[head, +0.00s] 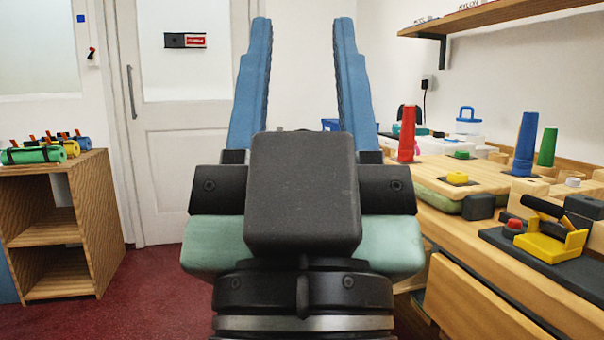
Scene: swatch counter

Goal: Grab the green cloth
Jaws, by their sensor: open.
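No loose green cloth is plain to see. A green roll with dark bands (33,155) lies on top of the wooden shelf unit at left; I cannot tell whether it is cloth. A flat, dull green piece (437,195) shows under the edge of a wooden board on the right counter; its material is unclear too. My gripper is apart from both, between them in the picture.
The wooden shelf unit (88,195) stands at left, yellow and blue rolls beside the green one. The right counter (470,262) holds red (407,135), blue (525,145) and green (547,147) upright pieces and a yellow-black device (550,242). A closed door (185,180) stands behind. Red floor is open at left.

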